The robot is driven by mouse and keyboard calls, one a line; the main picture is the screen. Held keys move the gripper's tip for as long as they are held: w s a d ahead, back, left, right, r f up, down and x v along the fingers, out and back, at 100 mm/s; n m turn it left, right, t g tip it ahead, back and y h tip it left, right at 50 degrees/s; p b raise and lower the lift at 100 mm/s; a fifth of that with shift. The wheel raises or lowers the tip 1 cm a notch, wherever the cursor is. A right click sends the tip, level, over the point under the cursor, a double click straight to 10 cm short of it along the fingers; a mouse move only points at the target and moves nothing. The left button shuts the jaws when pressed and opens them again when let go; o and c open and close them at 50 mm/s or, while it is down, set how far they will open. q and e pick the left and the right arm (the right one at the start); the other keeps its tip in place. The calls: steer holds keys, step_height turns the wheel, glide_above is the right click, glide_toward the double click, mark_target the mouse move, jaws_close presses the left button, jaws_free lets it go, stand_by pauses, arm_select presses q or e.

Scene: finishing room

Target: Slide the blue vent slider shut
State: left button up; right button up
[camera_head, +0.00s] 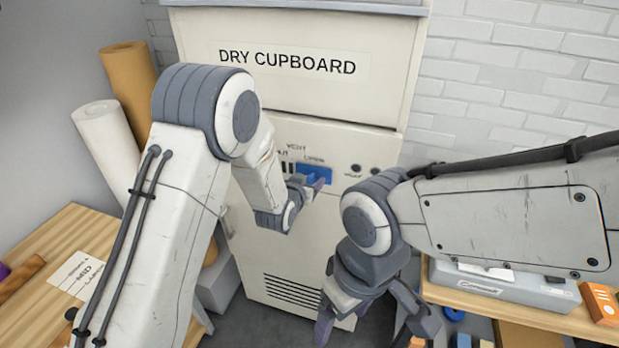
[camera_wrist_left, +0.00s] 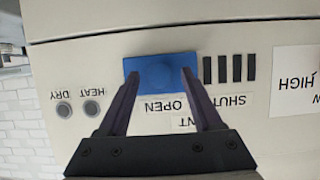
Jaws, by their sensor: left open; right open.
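The blue vent slider (camera_head: 316,172) is on the front panel of the cupboard, over the OPEN label. Dark vent slots show beside it, at the SHUT label. In the left wrist view, which is upside down, the slider (camera_wrist_left: 160,68) has a raised knob in its middle. My left gripper (camera_head: 308,186) is at the slider, open, with its two fingers (camera_wrist_left: 160,80) on either side of the knob. I cannot tell whether they touch it. My right gripper (camera_head: 375,322) is open and empty, low in front of the cupboard, apart from the slider.
The DRY CUPBOARD (camera_head: 300,100) stands against a white brick wall. HEAT and DRY knobs (camera_wrist_left: 78,108) sit beside the slider. A wooden table (camera_head: 45,235) is at left, with paper rolls (camera_head: 108,140) behind. A bench (camera_head: 540,315) at right holds a grey case and an orange box (camera_head: 601,303).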

arm_select(q)
jaws_close()
stand_by(1.5)
